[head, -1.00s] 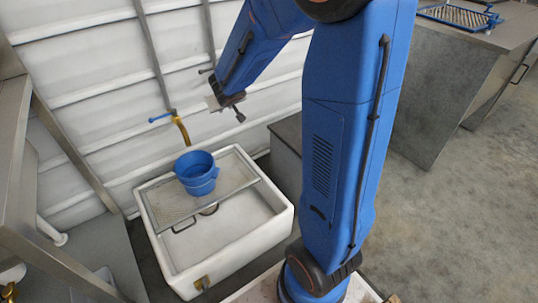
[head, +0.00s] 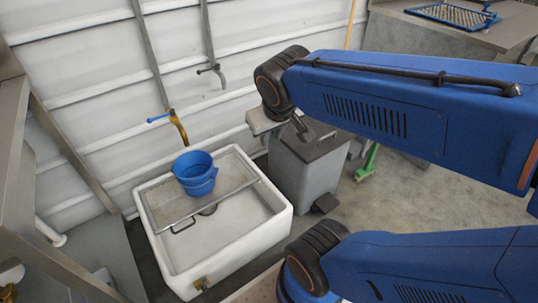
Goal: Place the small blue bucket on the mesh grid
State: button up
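The small blue bucket (head: 196,174) stands upright under the yellow tap. It rests on a flat grey panel with handles (head: 228,187), which looks like the mesh grid and lies across the back of a white tub. The bucket is apart from my arm. My gripper (head: 284,128) is up and to the right of the bucket, in front of a grey pedal bin. Its fingers are small and partly hidden by my wrist, so I cannot tell whether they are open. I see nothing clearly held in it.
The white tub (head: 283,228) is open at its front. The yellow tap (head: 179,128) with a blue lever hangs behind the bucket. The grey bin (head: 305,180) stands right of the tub. A blue-framed grate (head: 452,14) lies on a counter at the top right.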

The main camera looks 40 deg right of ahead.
jog(key=s+a+n+y, duration=0.1)
jog(key=s+a+y, duration=0.1)
jog(key=s+a, duration=0.2)
jog(key=shift+s+a+f, duration=0.2)
jog(key=shift+s+a, duration=0.15)
jog(key=shift+s, duration=0.5)
